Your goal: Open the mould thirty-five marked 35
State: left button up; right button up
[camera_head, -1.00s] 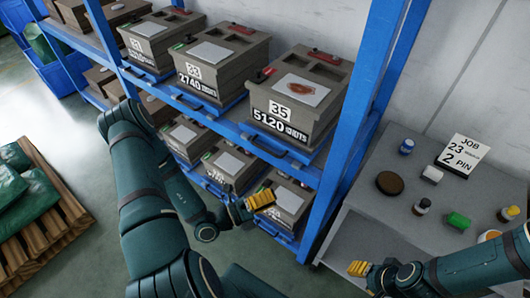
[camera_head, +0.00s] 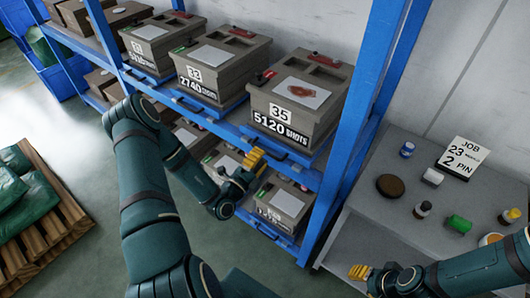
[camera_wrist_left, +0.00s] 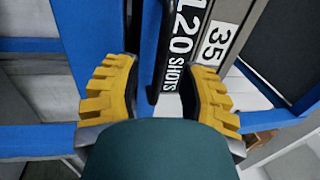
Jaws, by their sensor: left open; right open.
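The mould marked 35 (camera_head: 300,97) is a grey-brown box with a "5120 SHOTS" label, on the upper blue shelf at the right end. Its top has a picture card with a reddish-brown shape and a red part at the back. My left gripper (camera_head: 256,160) is open just below and in front of it. In the left wrist view, the open yellow fingers (camera_wrist_left: 158,95) stand on either side of a dark bar handle (camera_wrist_left: 160,60) at the tray's front, with the "35" label (camera_wrist_left: 214,44) beyond. I cannot tell whether they touch it. My right gripper (camera_head: 362,272) is open at the lower right.
The mould marked 33 (camera_head: 212,68) stands to the left on the same blue rack (camera_head: 345,130). More moulds sit below. A grey bench (camera_head: 375,215) at the right holds a job card (camera_head: 459,156), bottles and a green block.

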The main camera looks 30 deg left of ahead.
pick_arm(q)
jog(key=shift+x, duration=1.4)
jog(key=shift+o, duration=0.2)
grip_shut()
